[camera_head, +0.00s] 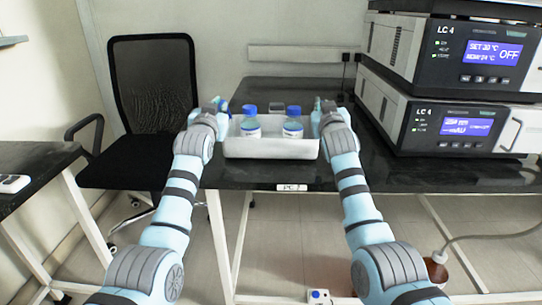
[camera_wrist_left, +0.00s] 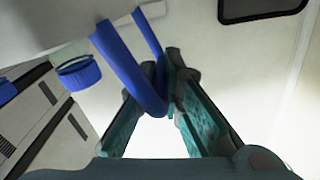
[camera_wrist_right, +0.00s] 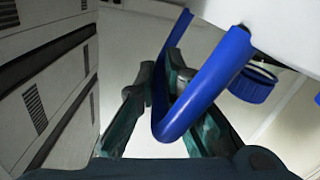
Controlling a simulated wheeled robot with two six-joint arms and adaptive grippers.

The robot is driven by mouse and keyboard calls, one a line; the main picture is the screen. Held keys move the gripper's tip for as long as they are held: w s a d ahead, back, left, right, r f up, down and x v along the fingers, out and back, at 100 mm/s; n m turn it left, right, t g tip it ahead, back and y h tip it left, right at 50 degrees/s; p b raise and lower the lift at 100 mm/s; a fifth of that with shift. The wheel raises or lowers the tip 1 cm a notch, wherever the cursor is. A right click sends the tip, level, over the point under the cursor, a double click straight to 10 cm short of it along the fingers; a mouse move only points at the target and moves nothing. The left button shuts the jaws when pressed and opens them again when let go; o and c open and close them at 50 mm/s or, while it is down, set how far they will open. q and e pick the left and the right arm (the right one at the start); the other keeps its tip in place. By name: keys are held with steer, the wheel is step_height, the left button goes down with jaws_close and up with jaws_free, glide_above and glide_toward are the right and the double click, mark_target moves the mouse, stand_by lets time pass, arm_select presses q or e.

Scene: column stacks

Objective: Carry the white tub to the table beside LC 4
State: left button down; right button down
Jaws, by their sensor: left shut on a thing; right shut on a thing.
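The white tub (camera_head: 270,149) is at the black table (camera_head: 265,180), left of the stacked LC 4 units (camera_head: 425,130). It looks level and holds two bottles with blue caps (camera_head: 251,128) (camera_head: 292,126). I cannot tell whether its base touches the tabletop. My left gripper (camera_head: 222,108) is shut on the tub's left blue handle, which shows in the left wrist view (camera_wrist_left: 128,70). My right gripper (camera_head: 319,108) is shut on the right blue handle, seen in the right wrist view (camera_wrist_right: 205,88). The LC 4 screens are lit.
A black office chair (camera_head: 150,80) stands left of the table. Another dark table (camera_head: 35,165) is at the far left, with a small white device (camera_head: 13,184) on it. A brown bottle (camera_head: 437,270) with a hose is on the floor at right.

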arm_select(q)
steer(key=shift+a+f+b, duration=0.1)
steer(key=shift+f+b, duration=0.2)
steer(key=shift+f, duration=0.15)
arm_select(e)
steer(key=shift+f, duration=0.55)
arm_select(q)
steer(key=c, duration=1.7)
jaws_free()
steer(key=shift+r, duration=0.25)
arm_select(e)
steer(key=c, duration=1.7)
jaws_free()
steer(key=shift+r, duration=0.25)
arm_select(q)
steer(key=shift+p, duration=0.3)
